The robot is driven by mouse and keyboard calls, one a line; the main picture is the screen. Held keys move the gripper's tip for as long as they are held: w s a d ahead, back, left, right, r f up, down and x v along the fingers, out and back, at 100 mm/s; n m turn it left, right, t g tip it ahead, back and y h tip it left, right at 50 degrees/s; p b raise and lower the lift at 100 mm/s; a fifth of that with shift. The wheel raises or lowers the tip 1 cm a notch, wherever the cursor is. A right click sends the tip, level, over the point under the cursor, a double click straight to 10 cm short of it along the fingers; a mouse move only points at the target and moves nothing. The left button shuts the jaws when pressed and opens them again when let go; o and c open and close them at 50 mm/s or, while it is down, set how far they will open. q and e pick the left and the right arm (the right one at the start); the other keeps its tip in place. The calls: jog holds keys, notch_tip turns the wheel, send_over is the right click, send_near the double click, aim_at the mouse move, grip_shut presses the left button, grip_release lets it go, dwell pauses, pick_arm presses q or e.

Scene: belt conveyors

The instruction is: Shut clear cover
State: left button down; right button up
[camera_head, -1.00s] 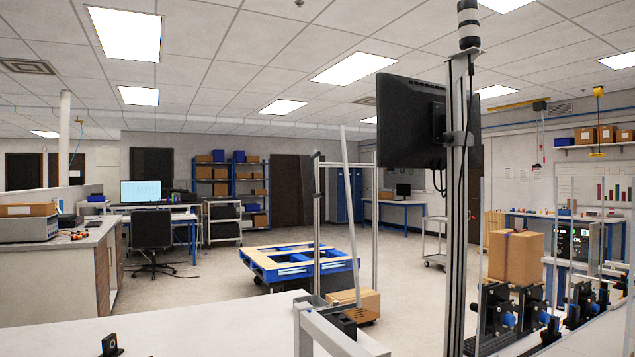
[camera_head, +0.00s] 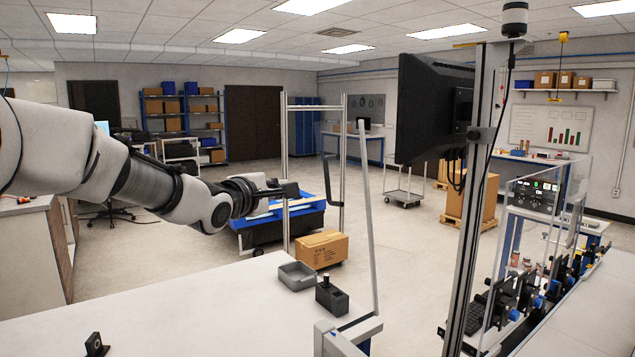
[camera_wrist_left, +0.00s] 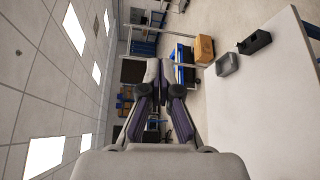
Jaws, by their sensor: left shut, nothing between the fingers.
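My left gripper (camera_head: 298,192) reaches in from the left at mid-height, shut and empty above the white worktop. In the left wrist view its dark fingers (camera_wrist_left: 158,66) point away from the camera with nothing between them. Just right of its tips in the head view is a dark upright handle (camera_head: 327,182). A slim pale post (camera_head: 368,215) stands slightly tilted right of the handle. A clear panel between handle and post is too faint to make out. See-through panels (camera_head: 580,195) also show around the devices at the right. My right gripper is out of view.
The white worktop (camera_head: 190,315) holds a grey tray (camera_head: 297,276) and a black block (camera_head: 331,297). A monitor (camera_head: 432,110) hangs on a tall metal column (camera_head: 480,200). A cardboard box (camera_head: 320,248) sits low behind the worktop. Black devices (camera_head: 515,290) line the right side.

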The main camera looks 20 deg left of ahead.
pick_arm(q)
jog(key=w+d+p, duration=0.2)
jog(key=w+p, duration=0.4)
jog(key=w, duration=0.4)
jog(key=d, duration=0.1)
jog(key=s+d, duration=0.1)
jog(key=d, duration=0.1)
jog(key=shift+s+d+p, duration=0.15)
jog(key=shift+s+p, duration=0.15)
jog(key=shift+s, duration=0.05)
jog(key=shift+w+f, duration=0.15)
